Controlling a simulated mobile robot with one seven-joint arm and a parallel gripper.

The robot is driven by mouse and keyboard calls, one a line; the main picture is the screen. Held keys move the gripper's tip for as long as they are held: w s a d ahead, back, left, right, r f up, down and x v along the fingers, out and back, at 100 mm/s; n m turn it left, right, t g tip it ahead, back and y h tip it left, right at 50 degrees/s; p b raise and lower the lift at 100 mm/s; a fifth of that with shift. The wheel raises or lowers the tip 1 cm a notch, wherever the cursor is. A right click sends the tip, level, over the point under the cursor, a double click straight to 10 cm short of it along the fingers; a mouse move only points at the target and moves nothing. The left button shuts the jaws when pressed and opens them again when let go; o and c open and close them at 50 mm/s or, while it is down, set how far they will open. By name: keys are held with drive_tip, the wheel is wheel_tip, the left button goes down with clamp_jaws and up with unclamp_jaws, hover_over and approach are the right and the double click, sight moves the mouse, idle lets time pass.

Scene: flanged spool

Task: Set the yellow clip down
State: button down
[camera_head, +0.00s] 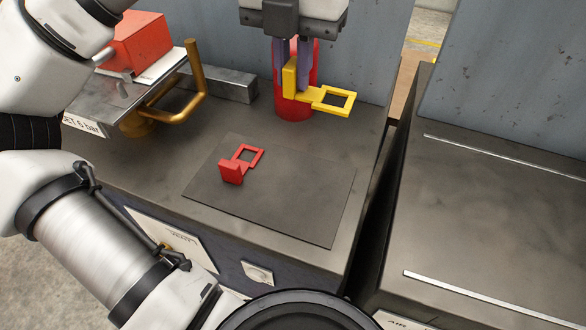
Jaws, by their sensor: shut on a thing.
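The yellow clip (331,98) is in my gripper (291,80), at the upper middle of the head view. The gripper points down and its fingers are shut on the clip's upright block. The clip's flat square frame sticks out to the right. The clip is held in front of a red cylinder (297,113) and hides part of it; I cannot tell the gap between them. A red clip (233,172) of similar shape lies on the thin dark mat (290,212) on the bench top.
A metal plate fixture (125,98) with a brass handle (190,92) and a red block (138,41) stands at the left. A grey metal bar (228,85) lies behind. The mat's right and front parts are clear. A gap separates the bench from another bench (490,230) at the right.

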sight(293, 172)
wheel_tip(293, 172, down, 17)
drive_tip(key=shift+f+b, duration=0.15)
drive_tip(key=shift+b, duration=1)
drive_tip(key=shift+f, duration=0.15)
drive_tip(key=c, duration=1.4)
unclamp_jaws()
wheel_tip(293, 172, up, 12)
drive_tip(key=p, duration=0.1)
drive_tip(key=shift+p, duration=0.3)
